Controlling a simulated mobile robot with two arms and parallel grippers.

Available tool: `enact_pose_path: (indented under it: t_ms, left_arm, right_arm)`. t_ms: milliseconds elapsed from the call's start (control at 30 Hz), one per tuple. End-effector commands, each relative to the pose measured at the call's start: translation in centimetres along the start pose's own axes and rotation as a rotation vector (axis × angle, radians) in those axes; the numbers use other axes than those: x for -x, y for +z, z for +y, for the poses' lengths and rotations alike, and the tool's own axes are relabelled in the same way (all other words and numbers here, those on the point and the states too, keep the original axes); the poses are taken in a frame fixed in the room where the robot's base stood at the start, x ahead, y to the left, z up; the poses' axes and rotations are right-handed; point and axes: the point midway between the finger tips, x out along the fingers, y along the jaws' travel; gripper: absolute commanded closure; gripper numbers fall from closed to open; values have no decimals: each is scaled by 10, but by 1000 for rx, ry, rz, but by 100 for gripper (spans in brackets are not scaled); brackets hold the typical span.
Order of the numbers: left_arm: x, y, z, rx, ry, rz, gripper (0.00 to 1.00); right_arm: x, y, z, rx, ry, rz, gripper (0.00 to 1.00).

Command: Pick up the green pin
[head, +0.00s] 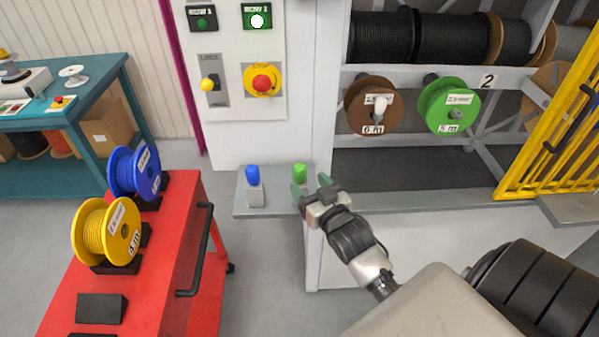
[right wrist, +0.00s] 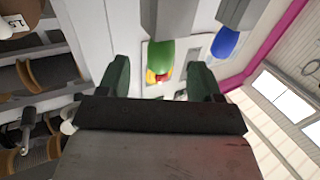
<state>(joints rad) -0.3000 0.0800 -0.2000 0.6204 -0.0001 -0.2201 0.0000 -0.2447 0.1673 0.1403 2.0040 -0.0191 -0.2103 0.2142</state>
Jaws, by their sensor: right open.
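The green pin (head: 299,173) stands on a small grey shelf (head: 268,211) below the control panel. In the right wrist view the green pin (right wrist: 160,55) shows between and beyond my two fingers. My right gripper (head: 312,191) is open and is right at the pin, with its fingertips (right wrist: 160,80) on either side of the pin's line. The head view does not show whether they touch it. The pin's lower part is hidden behind the gripper. A blue pin (head: 252,173) in a grey holder (head: 254,194) stands to the left on the same shelf. My left gripper is not in view.
A red cart (head: 150,290) with a blue reel (head: 134,172) and a yellow reel (head: 106,231) stands at left. The panel has a red emergency button (head: 262,83). A brown reel (head: 373,105) and green reel (head: 449,105) hang at right, near a yellow gate (head: 555,130).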

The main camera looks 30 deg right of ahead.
Motion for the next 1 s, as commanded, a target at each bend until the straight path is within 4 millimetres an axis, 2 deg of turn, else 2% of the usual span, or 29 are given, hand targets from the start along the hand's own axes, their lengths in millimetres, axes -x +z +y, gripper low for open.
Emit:
enact_pose_path:
  t_ms: [200,300,433,633,1000]
  left_arm:
    - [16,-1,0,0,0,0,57]
    - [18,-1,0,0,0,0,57]
    - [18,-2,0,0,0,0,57]
    - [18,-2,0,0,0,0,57]
    - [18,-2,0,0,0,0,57]
  right_arm:
    - [-30,-5,-1,0,1,0,35]
    - [-43,-3,-1,0,0,1,35]
    - [-51,-2,-1,0,-1,0,35]
    - [-51,-1,-1,1,-1,0,35]
    - [-50,-1,-1,1,-1,0,92]
